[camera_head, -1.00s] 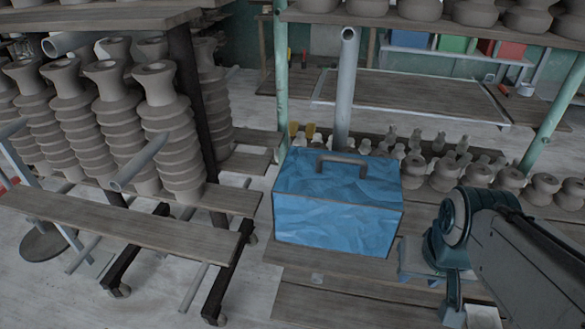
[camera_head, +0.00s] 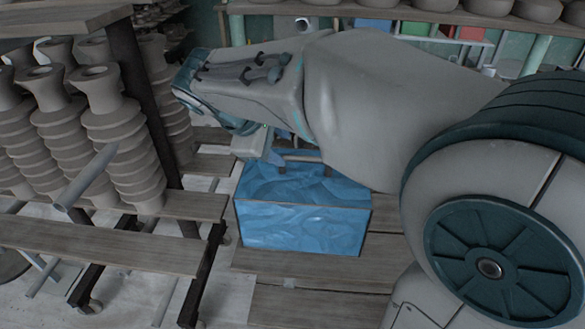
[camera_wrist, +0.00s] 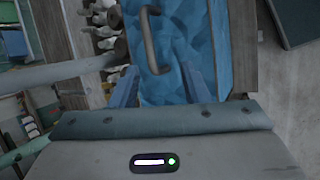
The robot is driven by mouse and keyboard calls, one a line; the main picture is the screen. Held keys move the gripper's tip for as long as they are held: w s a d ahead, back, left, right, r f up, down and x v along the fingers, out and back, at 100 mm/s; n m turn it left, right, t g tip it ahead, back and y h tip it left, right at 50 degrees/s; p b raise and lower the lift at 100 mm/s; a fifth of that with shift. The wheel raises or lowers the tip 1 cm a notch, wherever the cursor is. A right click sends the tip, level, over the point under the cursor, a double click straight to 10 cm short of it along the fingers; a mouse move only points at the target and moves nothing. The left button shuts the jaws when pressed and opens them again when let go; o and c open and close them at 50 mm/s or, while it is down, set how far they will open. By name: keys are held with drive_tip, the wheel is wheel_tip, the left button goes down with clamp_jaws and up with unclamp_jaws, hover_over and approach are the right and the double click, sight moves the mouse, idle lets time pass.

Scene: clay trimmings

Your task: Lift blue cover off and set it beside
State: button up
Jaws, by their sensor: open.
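The blue cover (camera_head: 303,226) is a box shape with a crumpled-looking blue surface, standing on wooden planks. A grey bar handle on its top is partly hidden by my arm in the head view; the handle (camera_wrist: 149,42) shows clearly in the wrist view, above the blue top (camera_wrist: 205,35). My gripper (camera_wrist: 157,78) is open and empty, its two fingers spread over the cover near one end of the handle. In the head view my arm hides much of the cover's top right.
Bare planks (camera_head: 315,305) lie in front of the cover. Small clay pieces (camera_wrist: 104,18) stand beside it in the wrist view.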

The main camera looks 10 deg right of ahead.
sight(299, 158)
drive_tip(key=shift+n+h, duration=0.3)
drive_tip(key=shift+n, duration=0.1)
drive_tip(key=x, duration=0.4)
drive_tip(key=w+x, duration=0.1)
drive_tip(key=x, duration=0.3)
drive_tip(key=w+x, duration=0.1)
drive_tip(key=x, duration=0.3)
drive_tip(key=shift+w+a+f+p, duration=0.1)
drive_tip(key=shift+a+p, duration=0.05)
drive_tip(key=shift+p, duration=0.25)
clamp_jaws()
